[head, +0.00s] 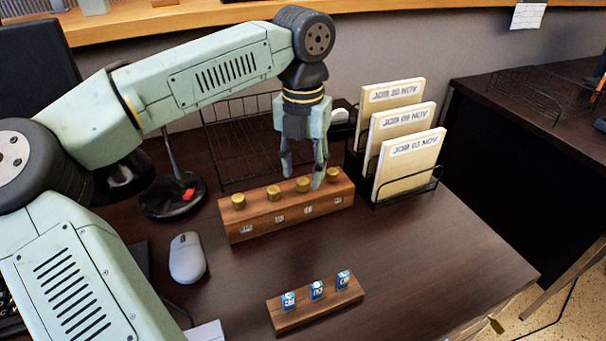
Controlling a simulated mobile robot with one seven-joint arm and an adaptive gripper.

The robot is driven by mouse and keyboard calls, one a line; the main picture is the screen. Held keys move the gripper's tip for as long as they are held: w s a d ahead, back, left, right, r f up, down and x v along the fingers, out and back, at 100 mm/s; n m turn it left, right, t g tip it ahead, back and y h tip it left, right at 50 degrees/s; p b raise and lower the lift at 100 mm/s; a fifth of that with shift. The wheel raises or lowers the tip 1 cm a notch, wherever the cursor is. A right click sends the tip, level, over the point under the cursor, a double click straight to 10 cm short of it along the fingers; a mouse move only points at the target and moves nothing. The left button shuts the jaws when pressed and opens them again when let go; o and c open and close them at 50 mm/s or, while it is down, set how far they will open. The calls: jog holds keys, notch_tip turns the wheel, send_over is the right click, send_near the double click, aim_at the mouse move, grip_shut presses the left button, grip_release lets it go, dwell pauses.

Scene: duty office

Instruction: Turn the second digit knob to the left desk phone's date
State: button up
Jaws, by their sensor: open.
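A wooden block (285,220) on the desk carries a row of several round brass knobs, with a small white label below each on its front face. The label markings are too small to read. The second knob from the left (273,192) stands clear, just left of my gripper. My gripper (302,180) points down over the block, open, with its fingertips on either side of the third knob (303,185) in the picture. I cannot tell whether they touch it. No desk phone or phone date can be made out.
A wire rack holds three cream folders (408,165) labelled JOB, close right of the block. A grey mouse (187,258) lies left. A small wooden stand (318,307) with three blue pieces is in front. A black round base (172,196) stands behind left.

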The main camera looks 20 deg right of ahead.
aim_at(304, 181)
notch_tip(304, 181, up, 10)
jog(key=shift+f, duration=0.15)
jog(key=shift+s+f, duration=0.1)
jog(key=shift+s, duration=0.05)
dwell(0.4)
